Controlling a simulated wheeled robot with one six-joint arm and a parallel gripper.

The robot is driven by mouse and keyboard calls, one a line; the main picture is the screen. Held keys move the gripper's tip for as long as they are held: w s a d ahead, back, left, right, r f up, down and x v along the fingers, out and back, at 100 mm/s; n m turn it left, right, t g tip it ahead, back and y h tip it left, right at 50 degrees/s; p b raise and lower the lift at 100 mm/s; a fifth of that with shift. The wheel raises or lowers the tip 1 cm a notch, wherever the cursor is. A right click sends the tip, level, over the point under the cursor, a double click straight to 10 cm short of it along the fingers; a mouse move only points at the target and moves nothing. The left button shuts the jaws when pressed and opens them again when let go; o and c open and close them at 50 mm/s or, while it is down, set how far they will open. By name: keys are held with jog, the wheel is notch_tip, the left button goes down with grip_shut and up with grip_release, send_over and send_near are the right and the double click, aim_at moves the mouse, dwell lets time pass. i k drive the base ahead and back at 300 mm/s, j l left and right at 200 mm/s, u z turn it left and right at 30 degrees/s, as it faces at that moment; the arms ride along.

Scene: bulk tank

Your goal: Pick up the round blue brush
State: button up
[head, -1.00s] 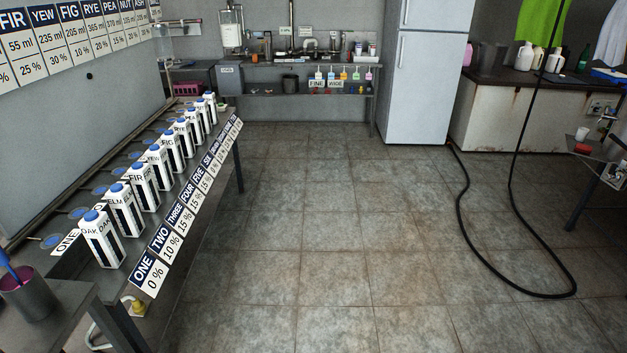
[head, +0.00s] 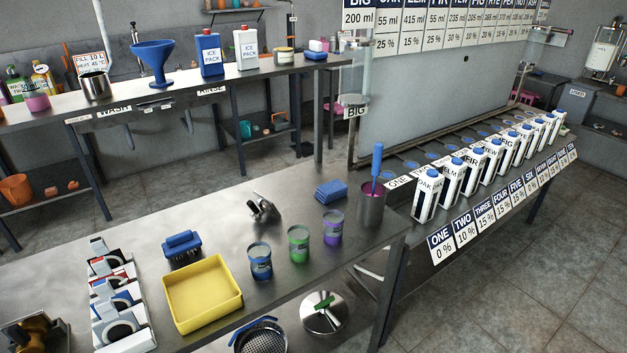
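A blue brush (head: 182,245) with dark bristles and a raised grip lies on the steel table, behind the yellow tray; its outline looks more oblong than round. A second blue-handled tool (head: 377,165) stands upright in a dark metal cup (head: 371,208) at the table's right end. Its lower end is hidden in the cup, so I cannot tell whether it is a round brush. My gripper is not in view.
The steel table (head: 225,215) also holds a yellow tray (head: 203,297), several small jars (head: 299,243), a blue sponge (head: 331,192), a metal fitting (head: 263,208) and boxed items (head: 115,290) at left. A wash bench (head: 130,95) stands behind. Tiled floor lies open at right.

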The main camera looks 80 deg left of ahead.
aim_at(378, 148)
jog(key=u, duration=2.6)
